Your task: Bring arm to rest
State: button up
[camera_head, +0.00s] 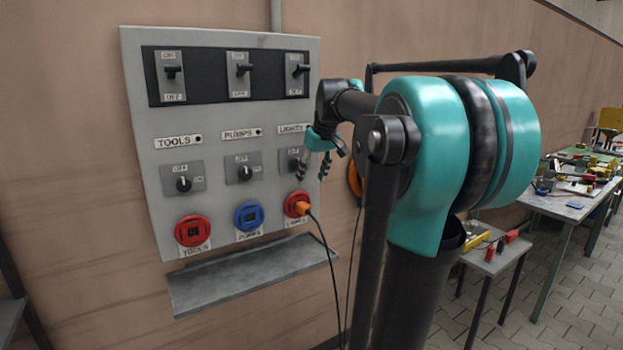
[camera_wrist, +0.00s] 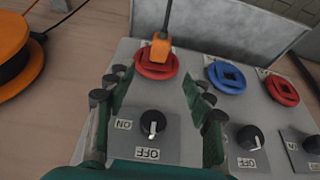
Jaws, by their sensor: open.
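My gripper (camera_head: 313,172) is open and empty in front of the right side of the grey control panel (camera_head: 222,110). In the wrist view its two dark fingers (camera_wrist: 156,85) stand apart, with the lights rotary knob (camera_wrist: 152,124) showing between them. The white mark on that knob faces its OFF label. In the head view my gripper partly hides this knob. I cannot tell how far the fingers are from the panel. My arm is bent, with its teal joint large in the middle of the head view.
An orange plug (camera_head: 297,204) sits in the red lights socket, its cable hanging down. Red tools (camera_head: 192,231) and blue pumps (camera_head: 248,216) sockets are empty. A metal shelf (camera_head: 250,277) juts out below. An orange reel (camera_wrist: 20,45) is beside the panel. Cluttered tables (camera_head: 575,205) stand right.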

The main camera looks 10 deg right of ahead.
jog(key=s+a+f+m, duration=0.1)
jog(key=s+f, duration=1.1)
jog(key=f, duration=0.4)
jog(key=s+a+f+m+h, duration=0.1)
jog(key=s+f+m, duration=0.1)
jog(key=s+f, duration=1.1)
notch_tip(320, 180, down, 4)
jog(key=shift+s+a+f+m, duration=0.2)
jog(key=shift+s+a+m, duration=0.1)
jog(key=shift+a, duration=0.1)
jog(key=shift+w, duration=0.1)
